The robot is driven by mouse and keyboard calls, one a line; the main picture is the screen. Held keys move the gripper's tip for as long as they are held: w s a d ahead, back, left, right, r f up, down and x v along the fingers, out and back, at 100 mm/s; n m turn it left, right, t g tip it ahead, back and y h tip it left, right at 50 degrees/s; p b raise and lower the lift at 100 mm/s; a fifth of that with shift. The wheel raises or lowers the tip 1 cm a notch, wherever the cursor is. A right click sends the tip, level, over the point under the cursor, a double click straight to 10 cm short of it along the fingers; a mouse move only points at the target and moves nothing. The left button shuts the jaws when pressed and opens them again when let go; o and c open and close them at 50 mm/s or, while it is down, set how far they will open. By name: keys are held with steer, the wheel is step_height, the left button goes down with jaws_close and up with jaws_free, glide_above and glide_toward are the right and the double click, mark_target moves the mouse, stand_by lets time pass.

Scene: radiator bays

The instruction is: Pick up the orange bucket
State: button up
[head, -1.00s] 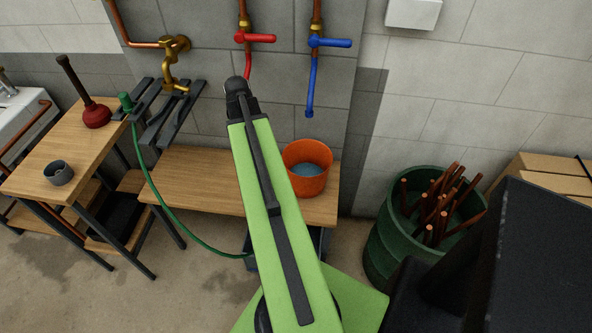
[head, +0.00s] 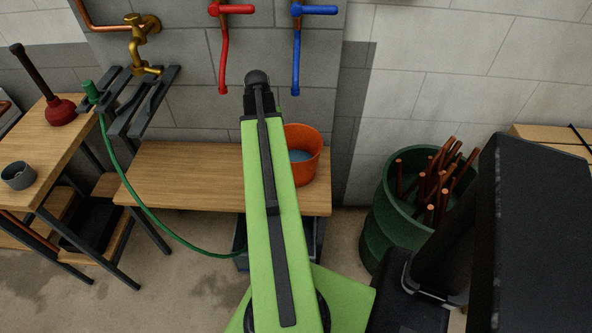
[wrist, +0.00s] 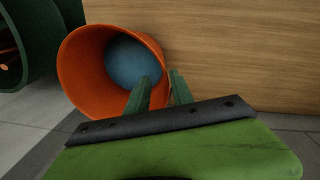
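The orange bucket (head: 306,165) stands at the right end of the wooden bench (head: 190,190) under the taps, partly behind my green arm in the head view. Something blue-grey shows inside it. In the wrist view the bucket (wrist: 85,75) fills the upper left, its mouth facing the camera. My gripper (wrist: 160,77) is open, with a gap between its two green fingertips. The left finger overlaps the bucket's mouth and the right finger is at the bucket's right edge. I cannot tell whether either touches it. In the head view my gripper is hidden by my arm.
A red tap (head: 232,9) and a blue tap (head: 314,10) with down-pipes hang above the bench. A green drum (head: 385,225) of copper pipes stands right of the bench. A green hose (head: 140,205) runs at the left. The bench left of my arm is clear.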

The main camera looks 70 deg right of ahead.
step_height(320, 180, down, 3)
steer(key=shift+s+d+f+b, duration=0.1)
steer(key=shift+b, duration=0.65)
step_height(320, 180, down, 5)
steer(key=b, duration=0.5)
steer(key=shift+f, duration=0.15)
steer(key=shift+r, duration=0.2)
jaws_close()
